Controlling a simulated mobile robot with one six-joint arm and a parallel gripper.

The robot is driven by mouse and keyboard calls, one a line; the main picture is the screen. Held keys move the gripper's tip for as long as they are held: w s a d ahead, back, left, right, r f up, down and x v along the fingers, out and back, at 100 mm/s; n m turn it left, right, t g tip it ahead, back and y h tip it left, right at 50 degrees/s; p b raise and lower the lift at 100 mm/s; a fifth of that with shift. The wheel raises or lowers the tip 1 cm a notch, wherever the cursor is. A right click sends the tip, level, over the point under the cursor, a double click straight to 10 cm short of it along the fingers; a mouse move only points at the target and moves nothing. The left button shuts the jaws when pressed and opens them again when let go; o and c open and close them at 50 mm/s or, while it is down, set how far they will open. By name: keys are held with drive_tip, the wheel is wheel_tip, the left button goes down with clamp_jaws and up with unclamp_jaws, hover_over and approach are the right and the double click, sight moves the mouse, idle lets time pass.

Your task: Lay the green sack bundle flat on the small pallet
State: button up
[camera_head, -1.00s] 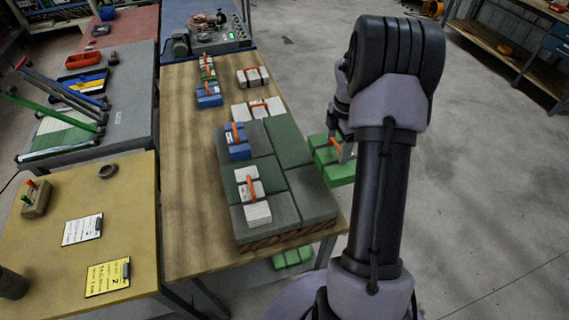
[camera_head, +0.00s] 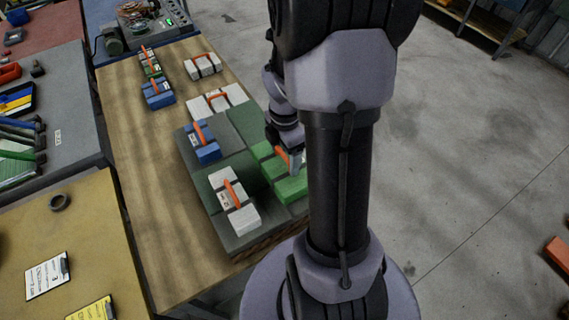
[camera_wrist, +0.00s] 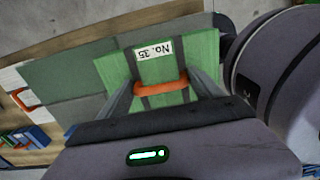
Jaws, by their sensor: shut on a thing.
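The green sack bundle (camera_head: 291,190) has dark straps and an orange handle. In the wrist view the bundle (camera_wrist: 200,48) carries a white label reading "No. 35". My gripper (camera_head: 292,160) is shut on its orange handle; in the wrist view my gripper (camera_wrist: 162,88) has a finger on each side of the handle. The small pallet (camera_head: 240,252) shows a brown edge under grey and green layers. The bundle is over its right part, roughly level; I cannot tell whether it touches. The pallet's right side is hidden by my arm. The pallet top also shows in the wrist view (camera_wrist: 70,70).
On the pallet lie a blue bundle (camera_head: 205,146) and a white bundle (camera_head: 240,212). More bundles stand behind on the wooden table (camera_head: 130,110): white (camera_head: 220,101), blue (camera_head: 158,94) and others. A yellow table (camera_head: 90,235) with clipboards is at left. Grey floor lies right.

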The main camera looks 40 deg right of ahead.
sight(284, 162)
drive_tip(key=shift+a+f+b, duration=0.1)
drive_tip(key=shift+f+b, duration=0.65)
drive_tip(key=shift+f, duration=1.2)
drive_tip(key=o, duration=2.1)
